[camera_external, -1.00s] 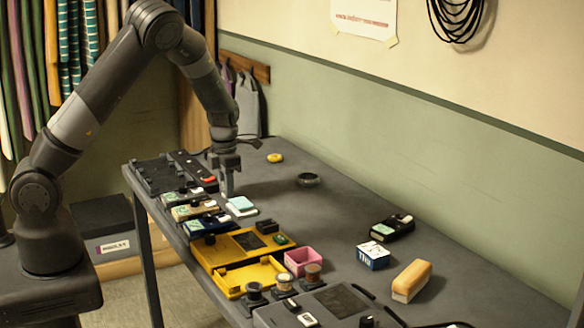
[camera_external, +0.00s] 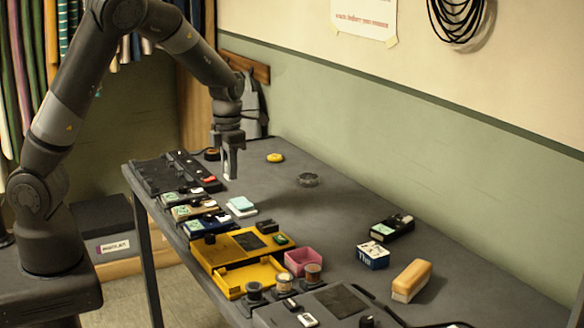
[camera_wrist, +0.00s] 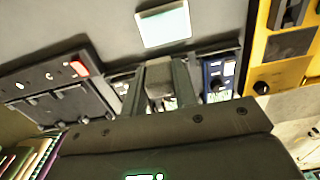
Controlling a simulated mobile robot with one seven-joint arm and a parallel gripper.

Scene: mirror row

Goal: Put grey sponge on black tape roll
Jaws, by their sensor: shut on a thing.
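My gripper (camera_external: 230,172) is above the far part of the grey table, fingers pointing down. In the wrist view, my gripper (camera_wrist: 160,90) is shut on a small grey block, the grey sponge (camera_wrist: 159,76). In the external view the fingers mostly hide the sponge. The black tape roll (camera_external: 308,180) lies flat on the table to the right of my gripper, apart from it, with nothing on top. It cannot be made out in the wrist view.
A pale teal and white pad (camera_external: 241,205) lies just below my gripper in the picture. Several pedals line the left edge, with a yellow device (camera_external: 240,248) nearer. A yellow roll (camera_external: 275,157) lies at the back. The table around the tape roll is clear.

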